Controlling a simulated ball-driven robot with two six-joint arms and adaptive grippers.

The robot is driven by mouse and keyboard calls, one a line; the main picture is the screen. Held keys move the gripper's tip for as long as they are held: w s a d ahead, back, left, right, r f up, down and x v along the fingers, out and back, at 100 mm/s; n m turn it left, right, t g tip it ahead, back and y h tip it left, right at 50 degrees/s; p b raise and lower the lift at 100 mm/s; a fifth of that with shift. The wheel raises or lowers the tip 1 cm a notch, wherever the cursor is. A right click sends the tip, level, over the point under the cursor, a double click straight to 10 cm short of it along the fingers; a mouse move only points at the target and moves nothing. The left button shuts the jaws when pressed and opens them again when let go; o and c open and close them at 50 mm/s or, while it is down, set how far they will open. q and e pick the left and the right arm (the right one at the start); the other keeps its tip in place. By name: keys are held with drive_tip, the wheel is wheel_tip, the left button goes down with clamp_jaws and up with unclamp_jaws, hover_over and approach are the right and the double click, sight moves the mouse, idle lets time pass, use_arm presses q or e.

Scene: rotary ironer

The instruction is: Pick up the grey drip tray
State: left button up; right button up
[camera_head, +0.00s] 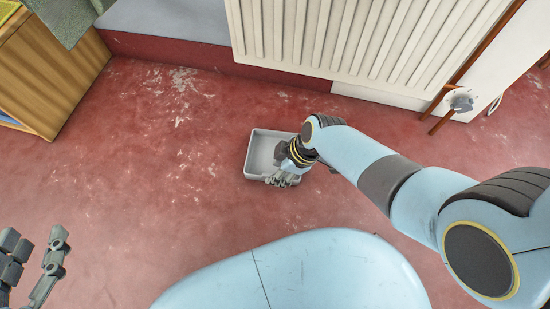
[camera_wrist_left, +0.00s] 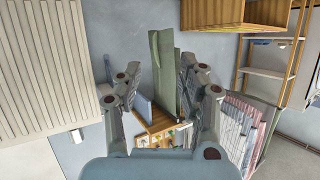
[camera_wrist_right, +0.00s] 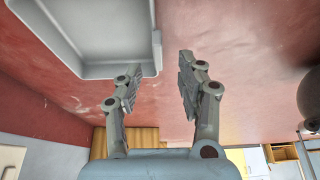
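The grey drip tray (camera_head: 261,148) lies on the red floor in the middle of the head view, a shallow box with rounded corners. My right gripper (camera_head: 281,179) is at its near right side and covers part of it. In the right wrist view the tray (camera_wrist_right: 105,35) fills the upper left. Its corner and side wall reach into the gap between the parted fingers of the right gripper (camera_wrist_right: 157,78); I cannot tell whether they touch. My left gripper (camera_head: 32,262) is open and empty at the lower left, away from the tray. It is also open in the left wrist view (camera_wrist_left: 160,75).
A white ribbed radiator (camera_head: 350,40) stands behind the tray, with brown pipes and a valve (camera_head: 460,102) at its right. A wooden cabinet (camera_head: 50,70) with a green cloth (camera_head: 70,18) is at the upper left. The floor left of the tray is clear.

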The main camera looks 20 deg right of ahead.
drive_tip(key=shift+b+x, duration=1)
drive_tip(key=shift+x, duration=0.2)
drive_tip(key=shift+b+x, duration=1)
drive_tip(key=shift+x, duration=0.2)
use_arm(q)
drive_tip(key=w+d+r+m+t+h, duration=0.1)
drive_tip(key=r+t, duration=0.3)
drive_tip(key=r, duration=0.4)
drive_tip(key=w+d+r+m+t+h, duration=0.1)
drive_tip(key=w+r+t+h, duration=0.2)
drive_tip(key=r, duration=0.5)
drive_tip(key=w+d+r+m+t+h, duration=0.1)
drive_tip(key=w+r+m+t+h, duration=0.1)
drive_tip(key=r, duration=0.7)
drive_tip(key=w+t, duration=0.1)
drive_tip(key=t, duration=0.1)
drive_tip(key=shift+t, duration=0.4)
use_arm(e)
drive_tip(key=shift+w, duration=0.1)
use_arm(q)
drive_tip(key=shift+r, duration=0.1)
use_arm(e)
clamp_jaws()
